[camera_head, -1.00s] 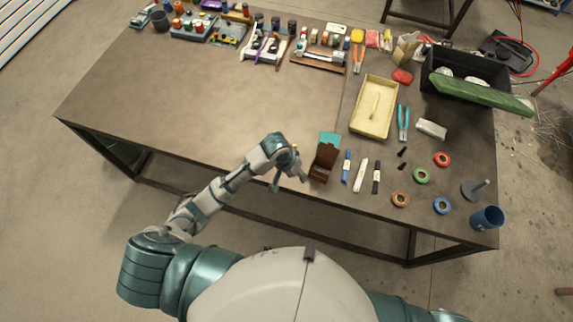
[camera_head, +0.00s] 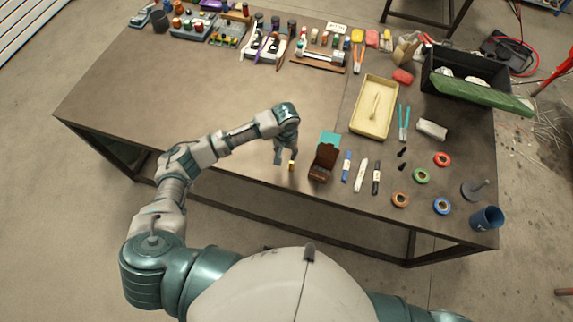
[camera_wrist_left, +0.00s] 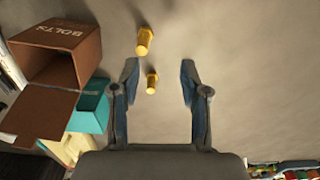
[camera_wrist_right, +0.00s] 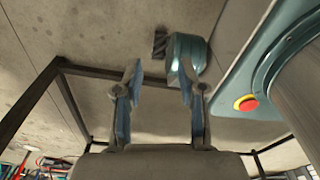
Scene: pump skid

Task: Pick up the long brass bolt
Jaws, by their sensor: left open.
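Two brass bolts show in the left wrist view. The larger-looking bolt (camera_wrist_left: 145,40) is just beyond my left fingertips, and a smaller-looking bolt (camera_wrist_left: 151,82) is between the open fingers. My left gripper (camera_wrist_left: 159,68) is open and touches neither bolt as far as I can see. In the head view my left gripper (camera_head: 284,158) points down at the table's front edge, with brass (camera_head: 292,165) just right of it; the two bolts cannot be told apart there. My right gripper (camera_wrist_right: 160,66) is open and empty, over the floor.
An open brown box marked BOLTS (camera_wrist_left: 62,48) stands close beside the bolts, with a teal piece (camera_wrist_left: 92,105) next to it. Markers, tape rolls, pliers and a yellow tray (camera_head: 358,123) lie to the right. The table (camera_head: 210,90) left of the gripper is clear.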

